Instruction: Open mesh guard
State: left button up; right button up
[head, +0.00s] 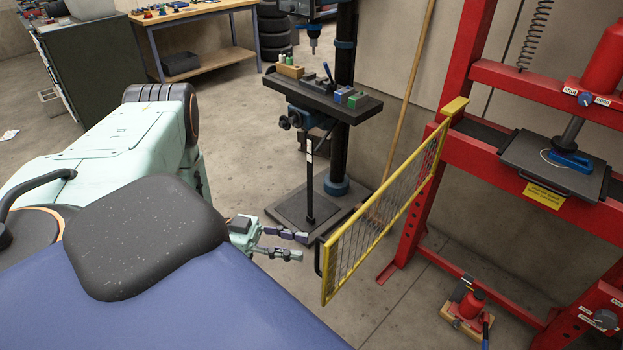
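The mesh guard (375,215) is a yellow frame with wire mesh, beside the red press (445,140). It stands swung out from the press front, with its far end at the press's left post and its near end towards me. A black handle (318,256) is on its near end. My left gripper (302,246) is just left of that handle, its two fingers apart with nothing between them. It appears not to touch the guard. My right gripper is not in view.
A drill press (340,100) stands behind my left gripper on a dark base plate (312,215). A wooden pole (405,100) leans at the wall. A red jack (468,308) sits on the floor by the press. A workbench (200,50) is at the back left.

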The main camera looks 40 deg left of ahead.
pick_arm(q)
jog(key=v, duration=0.6)
jog(key=shift+s, duration=0.1)
jog(key=shift+a, duration=0.2)
